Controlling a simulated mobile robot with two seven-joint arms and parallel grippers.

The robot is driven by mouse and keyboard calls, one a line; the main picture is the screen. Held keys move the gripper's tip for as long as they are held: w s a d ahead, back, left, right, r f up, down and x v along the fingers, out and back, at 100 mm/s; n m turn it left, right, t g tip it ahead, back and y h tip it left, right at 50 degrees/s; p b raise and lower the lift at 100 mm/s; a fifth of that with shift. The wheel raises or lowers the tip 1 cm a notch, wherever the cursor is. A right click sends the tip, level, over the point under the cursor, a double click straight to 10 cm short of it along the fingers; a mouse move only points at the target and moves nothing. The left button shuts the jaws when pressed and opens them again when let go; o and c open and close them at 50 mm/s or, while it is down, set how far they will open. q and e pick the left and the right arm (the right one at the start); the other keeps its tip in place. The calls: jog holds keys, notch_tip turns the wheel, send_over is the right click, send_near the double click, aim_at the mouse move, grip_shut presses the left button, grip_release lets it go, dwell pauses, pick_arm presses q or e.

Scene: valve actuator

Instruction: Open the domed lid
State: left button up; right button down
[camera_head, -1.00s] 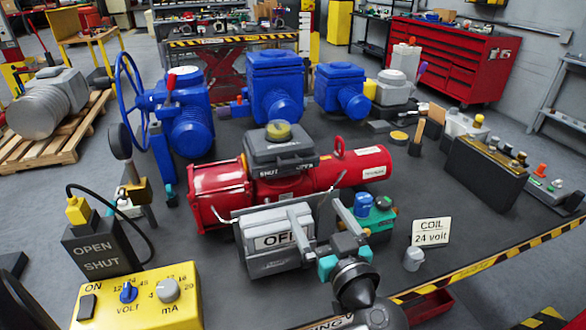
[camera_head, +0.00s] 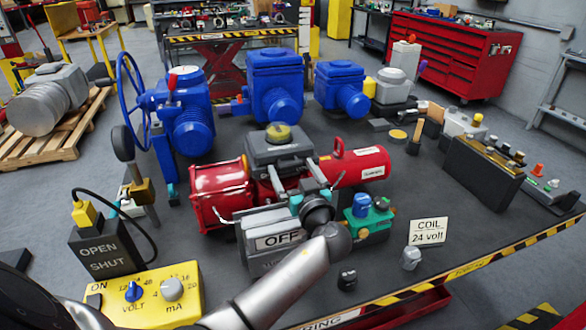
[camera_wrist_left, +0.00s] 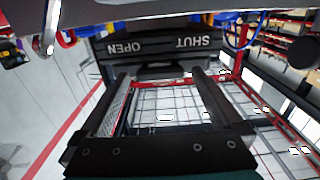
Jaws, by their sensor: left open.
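A dark grey housing (camera_head: 268,154) with a yellow dome (camera_head: 278,134) on top sits on the red cylinder (camera_head: 352,170). Its OPEN/SHUT front band (camera_wrist_left: 160,44) shows upside down in the left wrist view. I cannot tell where its lid parts from its body. My left gripper (camera_head: 293,171) is just in front of the housing, its fingers pointing toward it. It also shows in the left wrist view (camera_wrist_left: 162,76), fingers apart and nothing between them. Contact with the housing cannot be told. My right gripper is not in view.
A grey box labelled OFF (camera_head: 277,240) stands below my left gripper. A green and blue part (camera_head: 366,216) and a COIL sign (camera_head: 428,231) are to the right. A yellow VOLT/mA box (camera_head: 160,292) is at the front left. Blue valve actuators (camera_head: 275,85) stand behind.

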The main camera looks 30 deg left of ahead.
pick_arm(q)
jog(key=shift+a, duration=0.1)
grip_shut()
dwell(0.8)
